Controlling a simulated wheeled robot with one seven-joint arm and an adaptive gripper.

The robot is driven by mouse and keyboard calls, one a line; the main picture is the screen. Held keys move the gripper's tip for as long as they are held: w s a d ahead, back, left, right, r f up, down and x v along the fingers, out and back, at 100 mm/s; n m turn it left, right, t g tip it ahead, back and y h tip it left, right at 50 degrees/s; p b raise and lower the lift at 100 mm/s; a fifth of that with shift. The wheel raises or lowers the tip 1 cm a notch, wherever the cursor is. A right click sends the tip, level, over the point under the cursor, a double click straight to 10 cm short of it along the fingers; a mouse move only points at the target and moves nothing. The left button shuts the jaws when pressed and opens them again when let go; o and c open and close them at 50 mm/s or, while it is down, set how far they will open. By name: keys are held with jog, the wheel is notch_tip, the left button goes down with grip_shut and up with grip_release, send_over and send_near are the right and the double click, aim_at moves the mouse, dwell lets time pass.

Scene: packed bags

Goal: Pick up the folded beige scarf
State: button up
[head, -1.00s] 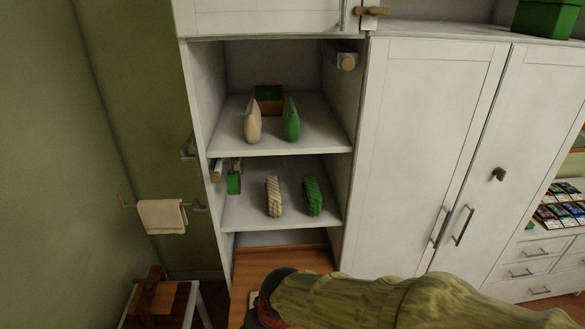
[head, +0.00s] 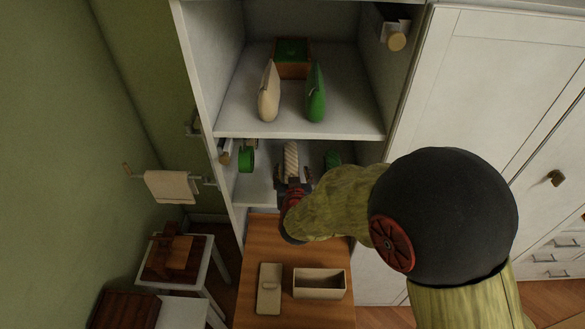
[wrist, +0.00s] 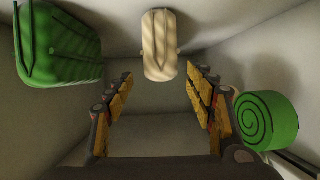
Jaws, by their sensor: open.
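The folded beige scarf (head: 291,158) is a ribbed, upright bundle on the middle shelf of the white cabinet. It also shows at the top centre of the wrist view (wrist: 160,47). My gripper (head: 294,186) reaches into that shelf, in front of the scarf. In the wrist view my gripper (wrist: 160,98) is open, its two yellow-padded fingers apart with nothing between them. The scarf appears beyond the fingertips, roughly centred between them and apart from them. My arm partly hides the shelf in the head view.
A folded green scarf (wrist: 58,45) and a rolled green item (wrist: 267,121) flank the beige scarf. The upper shelf (head: 240,121) holds a beige and a green pouch. Below is a wooden surface (head: 255,238) with a beige box (head: 319,284). A beige towel (head: 171,187) hangs left.

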aim_at(291, 165)
jog(key=x, duration=0.4)
jog(key=r+x, duration=0.1)
jog(key=x, duration=0.1)
jog(key=shift+w+a+f+p, duration=0.15)
jog(key=shift+w+p, duration=0.15)
jog(key=shift+w, duration=0.05)
jog(key=shift+c, duration=0.4)
jog(key=c, duration=1.1)
jog(key=shift+c, duration=0.7)
